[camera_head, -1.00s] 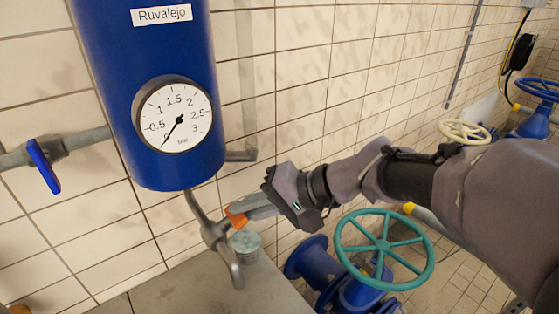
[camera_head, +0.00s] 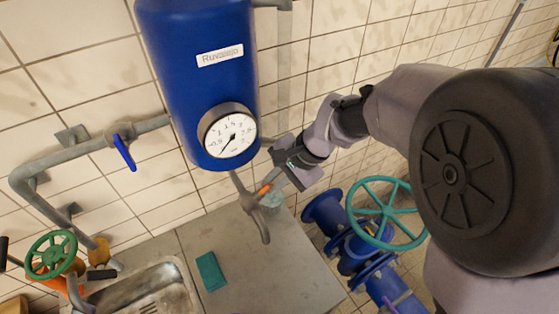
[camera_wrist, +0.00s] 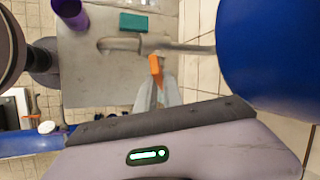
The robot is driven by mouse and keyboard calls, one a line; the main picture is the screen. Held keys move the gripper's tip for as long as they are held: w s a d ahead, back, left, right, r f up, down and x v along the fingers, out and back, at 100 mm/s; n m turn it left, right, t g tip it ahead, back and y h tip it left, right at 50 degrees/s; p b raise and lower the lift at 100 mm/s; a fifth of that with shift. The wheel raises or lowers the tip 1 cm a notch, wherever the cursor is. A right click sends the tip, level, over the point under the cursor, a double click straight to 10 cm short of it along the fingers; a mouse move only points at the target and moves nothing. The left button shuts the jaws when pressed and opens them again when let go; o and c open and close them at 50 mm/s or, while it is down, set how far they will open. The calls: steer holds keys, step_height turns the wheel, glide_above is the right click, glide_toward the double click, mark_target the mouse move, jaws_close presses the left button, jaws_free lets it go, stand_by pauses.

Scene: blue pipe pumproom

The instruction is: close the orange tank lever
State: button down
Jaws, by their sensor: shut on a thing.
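The orange tank lever (camera_head: 264,190) sits on the grey outlet pipe (camera_head: 246,187) below the blue tank (camera_head: 190,75). My gripper (camera_head: 272,184) reaches it from the right, its fingers around the lever. In the wrist view the orange lever (camera_wrist: 156,70) sticks out beyond the tips of the grey fingers (camera_wrist: 157,92), next to the pipe (camera_wrist: 185,48). The gripper is shut on the lever. The part of the lever between the fingers is hidden.
A blue-handled valve (camera_head: 124,152) is on the wall pipe at left. A teal handwheel (camera_head: 386,212) stands right of the counter. A green cloth (camera_head: 210,271) lies on the grey counter (camera_head: 265,275), beside a sink (camera_head: 145,295).

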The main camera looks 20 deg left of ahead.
steer(key=shift+p, duration=0.3)
steer(key=c, duration=1.5)
jaws_free()
steer(key=p+v, duration=0.1)
steer(key=v, duration=0.7)
steer(key=p+v, duration=0.1)
steer(key=v, duration=0.8)
steer(key=shift+w+a+r+p, duration=0.1)
steer(key=shift+w+r+p, duration=0.05)
steer(key=shift+r+p, duration=0.2)
